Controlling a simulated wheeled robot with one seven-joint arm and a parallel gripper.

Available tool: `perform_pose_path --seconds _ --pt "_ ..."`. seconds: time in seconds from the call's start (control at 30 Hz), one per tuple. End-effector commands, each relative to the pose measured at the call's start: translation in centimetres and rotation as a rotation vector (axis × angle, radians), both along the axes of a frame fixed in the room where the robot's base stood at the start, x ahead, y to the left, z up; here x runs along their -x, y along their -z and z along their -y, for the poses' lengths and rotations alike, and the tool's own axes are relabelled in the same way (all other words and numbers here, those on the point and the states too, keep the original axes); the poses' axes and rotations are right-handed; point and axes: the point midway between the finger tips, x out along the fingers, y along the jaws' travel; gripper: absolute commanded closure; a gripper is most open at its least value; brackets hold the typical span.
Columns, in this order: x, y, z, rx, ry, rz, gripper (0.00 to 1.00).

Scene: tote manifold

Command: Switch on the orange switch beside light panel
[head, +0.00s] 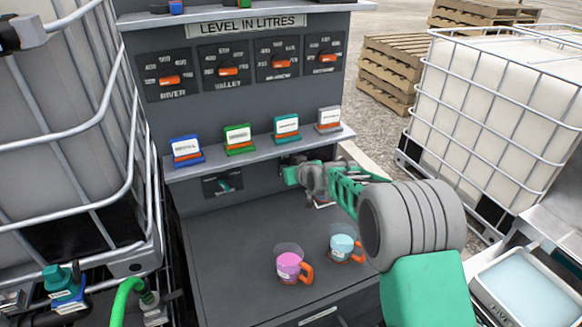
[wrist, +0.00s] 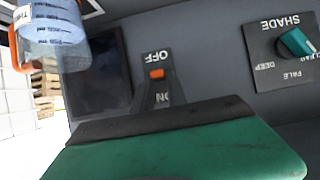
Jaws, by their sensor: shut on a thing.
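The orange switch (wrist: 157,74) sits on the dark panel in the wrist view. Its orange tip is at the OFF mark, and the ON mark shows at the other end; the lettering is upside down. The dark light panel (wrist: 97,75) is just left of it. My gripper's green jaw (wrist: 180,140) with a black edge fills the bottom of the wrist view and covers part of the switch mount's near end. The orange tip is clear of it. In the head view my gripper (head: 292,174) is under the shelf and hides the switch. What the jaws grip is hidden.
A teal SHADE knob (wrist: 297,43) is right of the switch. A blue-filled cup (head: 342,243) and a pink-filled cup (head: 290,264) stand on the counter below my arm. A shelf with several coloured card holders (head: 238,140) overhangs my gripper. The counter's left part is clear.

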Motion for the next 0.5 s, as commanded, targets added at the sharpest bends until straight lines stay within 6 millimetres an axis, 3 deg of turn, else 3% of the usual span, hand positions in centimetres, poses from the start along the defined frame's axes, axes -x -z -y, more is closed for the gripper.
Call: perform_pose_path --seconds 0.33,0.37,0.5 --pt "-0.05 -0.25 -0.04 0.014 0.001 -0.033 1.00" --pt "-0.05 -0.25 -0.04 0.014 0.001 -0.033 0.80" --pt "-0.05 -0.24 -0.03 0.014 0.001 -0.033 0.69"
